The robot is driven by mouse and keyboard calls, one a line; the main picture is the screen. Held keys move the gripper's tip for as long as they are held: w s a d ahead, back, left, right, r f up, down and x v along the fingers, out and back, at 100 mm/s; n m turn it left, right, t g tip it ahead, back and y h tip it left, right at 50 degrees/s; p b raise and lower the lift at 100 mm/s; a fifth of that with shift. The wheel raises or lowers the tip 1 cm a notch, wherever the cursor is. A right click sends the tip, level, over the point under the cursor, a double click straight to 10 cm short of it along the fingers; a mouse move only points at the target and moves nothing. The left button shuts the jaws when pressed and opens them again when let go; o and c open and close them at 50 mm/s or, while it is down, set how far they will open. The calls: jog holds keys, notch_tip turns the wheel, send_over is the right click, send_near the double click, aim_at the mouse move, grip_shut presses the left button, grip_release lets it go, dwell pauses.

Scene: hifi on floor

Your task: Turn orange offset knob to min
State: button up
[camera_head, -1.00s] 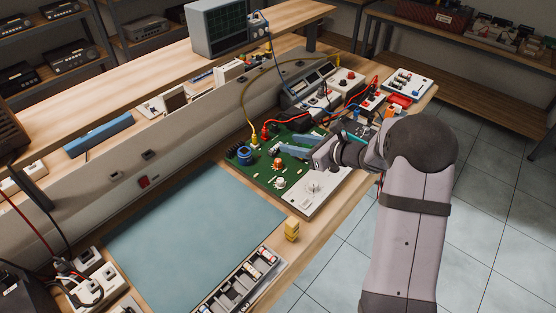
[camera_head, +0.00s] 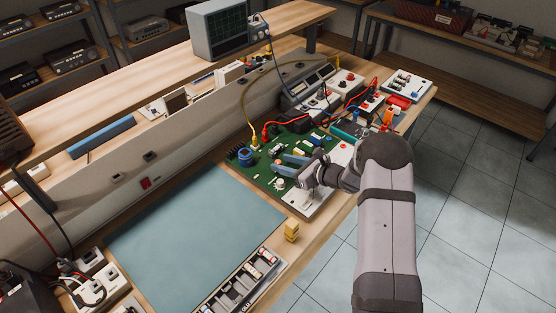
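The green circuit board (camera_head: 262,178) lies on the bench. The orange offset knob stood on its front middle part in the earlier frame. The blue fingertips of my gripper (camera_head: 278,165) are now at that spot, one finger behind the other with a gap between them. The knob is largely hidden there, and I cannot tell whether the fingers touch it. A white knob (camera_head: 279,184) sits just in front of the fingers. My wrist covers part of the pale panel (camera_head: 308,203) on the board's right side.
A blue coil (camera_head: 245,158) and yellow and red plugs stand on the board, with cables running up behind. A small yellow block (camera_head: 292,230) and a parts tray (camera_head: 240,285) lie in front. The blue-grey mat (camera_head: 195,235) on the left is clear.

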aim_at(278, 161)
jog(key=shift+p+x, duration=0.3)
jog(key=shift+x, duration=1.3)
jog(key=shift+c, duration=0.2)
grip_shut()
jog(key=shift+f+b, duration=0.1)
jog(key=shift+b, duration=0.25)
jog(key=shift+f+n+g+y+b, duration=0.1)
jog(key=shift+n+g+y+b, duration=0.45)
jog(key=shift+b, duration=0.3)
jog(key=shift+n+g+y+b, duration=0.25)
jog(key=shift+n+g+b, duration=0.2)
jog(key=shift+n+b, duration=0.3)
jog(key=shift+r, duration=0.2)
